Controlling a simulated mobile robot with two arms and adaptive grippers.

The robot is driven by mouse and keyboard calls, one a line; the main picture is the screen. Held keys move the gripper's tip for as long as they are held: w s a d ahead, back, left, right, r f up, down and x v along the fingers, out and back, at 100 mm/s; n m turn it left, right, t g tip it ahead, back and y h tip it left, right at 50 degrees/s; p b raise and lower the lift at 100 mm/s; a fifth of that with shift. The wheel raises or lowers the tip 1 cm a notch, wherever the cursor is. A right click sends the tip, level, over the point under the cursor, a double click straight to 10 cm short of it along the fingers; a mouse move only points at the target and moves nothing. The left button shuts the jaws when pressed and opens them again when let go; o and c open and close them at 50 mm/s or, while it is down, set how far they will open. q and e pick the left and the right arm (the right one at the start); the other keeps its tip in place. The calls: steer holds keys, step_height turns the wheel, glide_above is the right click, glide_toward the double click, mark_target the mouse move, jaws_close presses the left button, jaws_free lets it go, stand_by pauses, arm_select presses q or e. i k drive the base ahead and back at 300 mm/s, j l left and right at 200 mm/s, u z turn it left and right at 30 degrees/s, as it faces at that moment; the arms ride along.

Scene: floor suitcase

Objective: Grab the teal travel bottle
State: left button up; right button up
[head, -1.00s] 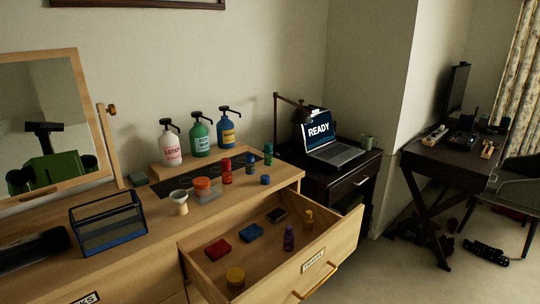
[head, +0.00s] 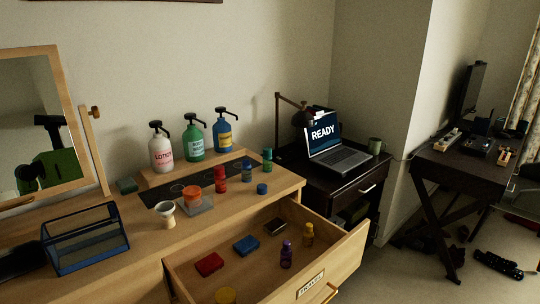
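The teal travel bottle (head: 267,161) appears to be the small upright teal-green bottle on the dresser top, near the back right, at the right end of the dark mat. A small blue bottle (head: 247,173) stands just left and in front of it, and a red bottle (head: 220,180) stands further left.
Pump bottles of lotion (head: 161,152), green (head: 194,142) and blue (head: 223,135) stand on a raised shelf behind. A blue cap-like piece (head: 262,189) lies in front. The open drawer (head: 345,262) juts out with several small items. A mesh basket (head: 85,240) sits left.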

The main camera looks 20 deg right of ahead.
mark_target(268, 161)
steer(key=i+l+u, duration=0.1)
steer(key=l, duration=0.35)
steer(key=i+l+u, duration=0.1)
steer(key=l, duration=0.4)
steer(key=i+l+u, duration=0.1)
steer(key=i+l, duration=0.15)
steer(key=l, duration=0.25)
steer(key=i+l, duration=0.1)
steer(key=l, duration=0.4)
steer(key=i+l+u, duration=0.15)
steer(key=l, duration=0.3)
steer(key=l+u, duration=0.1)
steer(key=l, duration=0.4)
steer(key=i, duration=0.05)
